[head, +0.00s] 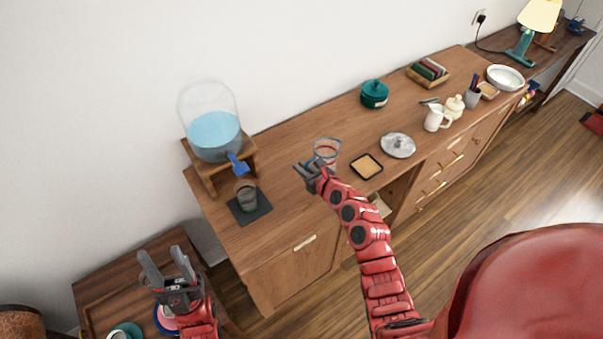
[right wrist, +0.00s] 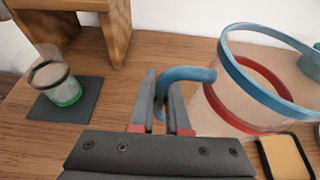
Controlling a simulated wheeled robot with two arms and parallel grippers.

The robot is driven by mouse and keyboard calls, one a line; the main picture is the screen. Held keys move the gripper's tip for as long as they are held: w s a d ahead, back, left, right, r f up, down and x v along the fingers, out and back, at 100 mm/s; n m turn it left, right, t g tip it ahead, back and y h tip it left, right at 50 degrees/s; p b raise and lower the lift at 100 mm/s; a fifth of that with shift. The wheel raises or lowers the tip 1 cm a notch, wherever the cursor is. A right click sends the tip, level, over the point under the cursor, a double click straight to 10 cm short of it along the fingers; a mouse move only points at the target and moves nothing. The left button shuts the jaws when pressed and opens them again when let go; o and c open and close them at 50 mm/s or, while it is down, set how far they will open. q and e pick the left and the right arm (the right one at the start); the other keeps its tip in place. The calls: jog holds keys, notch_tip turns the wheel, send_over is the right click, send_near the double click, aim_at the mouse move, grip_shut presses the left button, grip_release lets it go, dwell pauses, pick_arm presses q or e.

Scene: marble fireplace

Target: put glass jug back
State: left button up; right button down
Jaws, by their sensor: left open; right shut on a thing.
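The glass jug (head: 327,151) is clear, with a blue rim, a blue handle and a red band. It is at the middle of the long wooden sideboard, upright or nearly so. In the right wrist view the jug (right wrist: 236,76) is at the right. My right gripper (head: 309,172) is shut on its blue handle (right wrist: 190,73); the fingers (right wrist: 163,95) are on either side of it. I cannot tell whether the jug's base touches the wood. My left gripper (head: 163,264) is open and empty above the low table at the lower left.
A water dispenser (head: 215,135) on a wooden stand and a glass on a dark mat (head: 262,211) are left of the jug. A square tray (head: 367,166), a silver lid (head: 398,145) and a teal pot (head: 374,94) are right. Bare wood (head: 290,215) lies between mat and jug.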

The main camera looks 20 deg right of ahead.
jog(key=shift+f, duration=1.6)
jog(key=shift+f+b, duration=0.1)
jog(key=shift+b, duration=0.25)
jog(key=c, duration=0.9)
grip_release()
jog(key=shift+s, duration=0.1)
